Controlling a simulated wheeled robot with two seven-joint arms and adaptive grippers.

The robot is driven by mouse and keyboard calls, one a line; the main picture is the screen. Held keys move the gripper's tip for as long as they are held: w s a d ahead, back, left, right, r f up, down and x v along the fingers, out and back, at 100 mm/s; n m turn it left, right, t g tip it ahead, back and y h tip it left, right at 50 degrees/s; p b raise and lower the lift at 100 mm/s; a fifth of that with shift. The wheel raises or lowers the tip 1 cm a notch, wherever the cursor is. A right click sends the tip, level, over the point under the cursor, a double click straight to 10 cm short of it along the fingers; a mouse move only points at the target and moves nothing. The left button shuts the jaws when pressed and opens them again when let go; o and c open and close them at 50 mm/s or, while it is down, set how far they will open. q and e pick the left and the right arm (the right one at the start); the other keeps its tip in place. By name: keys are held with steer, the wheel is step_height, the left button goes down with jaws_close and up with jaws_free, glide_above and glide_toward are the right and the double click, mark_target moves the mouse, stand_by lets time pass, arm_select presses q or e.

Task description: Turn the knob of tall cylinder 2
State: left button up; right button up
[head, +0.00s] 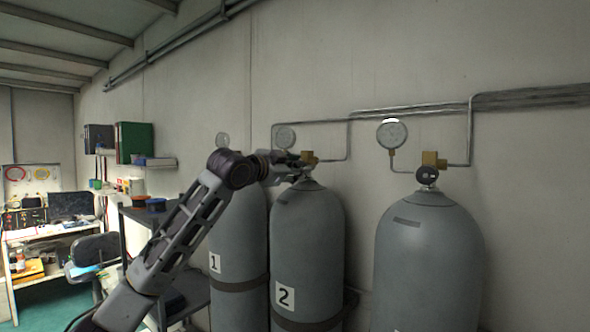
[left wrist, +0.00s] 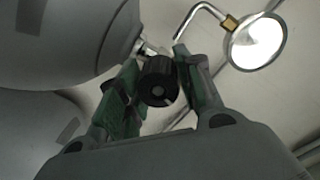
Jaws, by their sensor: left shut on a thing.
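Tall cylinder 2 (head: 307,240) is a grey tank with a "2" label, standing in the middle of the head view. It also shows in the left wrist view, most likely as the large grey body at the upper left (left wrist: 65,40). Its black ribbed knob (left wrist: 158,80) sits between the green-padded fingers in the left wrist view. My left gripper (head: 292,161) reaches in from the left at the cylinder's top and hides the knob in the head view. In the left wrist view my left gripper (left wrist: 160,88) is shut on the knob. My right gripper is not in view.
Cylinder 1 (head: 240,250) stands close on the left, partly behind my left arm. Another tall cylinder (head: 428,260) with a black knob (head: 427,176) stands to the right, with a gap between. Gauges (head: 391,133) and pipes (head: 440,108) run along the wall behind.

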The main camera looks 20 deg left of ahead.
arm_select(q)
steer(key=m, duration=0.3)
steer(key=shift+m, duration=0.3)
steer(key=m, duration=0.4)
steer(key=shift+y, duration=0.3)
steer(key=m, duration=0.6)
steer(key=shift+d+f+m+t, duration=0.1)
steer(key=shift+m+t, duration=0.2)
steer(key=shift+m, duration=0.1)
steer(key=o, duration=1)
steer(key=shift+o, duration=0.2)
steer(key=shift+s, duration=0.1)
steer(key=v, duration=1.2)
